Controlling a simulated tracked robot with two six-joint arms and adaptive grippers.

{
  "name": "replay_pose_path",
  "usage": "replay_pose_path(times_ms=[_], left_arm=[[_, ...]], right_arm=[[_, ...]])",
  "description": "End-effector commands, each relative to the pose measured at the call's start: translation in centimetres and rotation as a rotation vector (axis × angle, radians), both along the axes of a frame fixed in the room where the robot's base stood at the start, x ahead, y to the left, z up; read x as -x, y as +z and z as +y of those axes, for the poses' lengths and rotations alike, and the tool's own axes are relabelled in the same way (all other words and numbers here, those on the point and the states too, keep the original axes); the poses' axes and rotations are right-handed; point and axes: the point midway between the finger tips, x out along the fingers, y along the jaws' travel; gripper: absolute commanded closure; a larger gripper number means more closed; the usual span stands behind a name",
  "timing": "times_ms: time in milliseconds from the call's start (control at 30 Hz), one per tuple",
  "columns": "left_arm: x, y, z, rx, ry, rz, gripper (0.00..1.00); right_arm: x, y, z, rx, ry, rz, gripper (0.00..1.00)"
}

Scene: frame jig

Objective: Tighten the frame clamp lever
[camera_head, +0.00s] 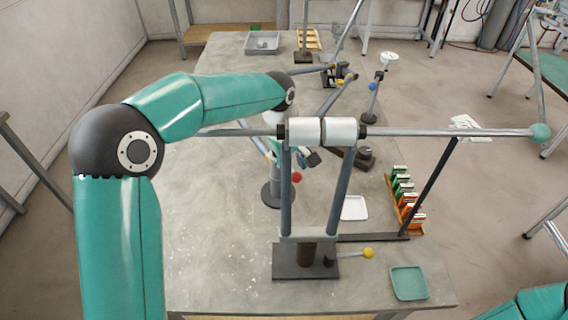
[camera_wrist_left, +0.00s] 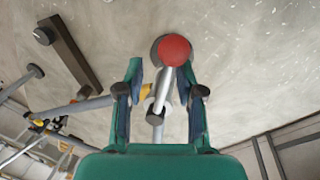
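A lever with a red ball knob (camera_head: 297,178) stands out by a post on a round dark base (camera_head: 271,196) in the head view. In the left wrist view the red knob (camera_wrist_left: 173,50) is ahead of the fingertips, with its grey rod between the fingers. My left gripper (camera_wrist_left: 162,75) is open there, one finger on each side of the lever; contact cannot be made out. In the head view the left gripper (camera_head: 306,155) is partly hidden behind the white rollers. Only part of my right arm (camera_head: 535,304) shows at bottom right; its gripper is out of view.
A horizontal bar with white rollers (camera_head: 340,130) stands above the grey table (camera_head: 205,245). A yellow-knobbed lever (camera_head: 369,253) is near the front. A teal tray (camera_head: 409,283), a white tray (camera_head: 354,208) and a rack of coloured blocks (camera_head: 405,200) lie to the right.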

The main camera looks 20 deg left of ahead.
Motion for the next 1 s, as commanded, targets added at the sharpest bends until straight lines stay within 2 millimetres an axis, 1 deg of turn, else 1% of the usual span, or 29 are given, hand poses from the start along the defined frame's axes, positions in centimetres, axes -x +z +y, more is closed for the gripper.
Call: replay_pose_path(times_ms=[167,267,500,633,800,1000], left_arm=[[0.2,1.7,0.1,0.001,0.0,-0.005,0.63],[0.5,3.3,0.3,0.001,0.0,-0.004,0.63],[1.4,8.1,0.8,0.0,0.002,-0.006,0.63],[1.8,10.1,1.0,-0.001,0.002,-0.004,0.63],[2.1,11.4,1.2,-0.001,0.001,-0.002,0.63],[2.2,11.6,1.2,-0.001,0.001,-0.001,0.63]], right_arm=[[0.0,0.0,0.0,0.0,0.0,0.0,0.6],[0.0,0.0,0.0,0.0,0.0,0.0,0.6],[0.0,0.0,0.0,0.0,0.0,0.0,0.6],[0.0,0.0,0.0,0.0,0.0,0.0,0.6],[0.0,0.0,0.0,0.0,0.001,0.0,0.6],[0.0,0.0,0.0,0.0,0.001,0.0,0.6]])
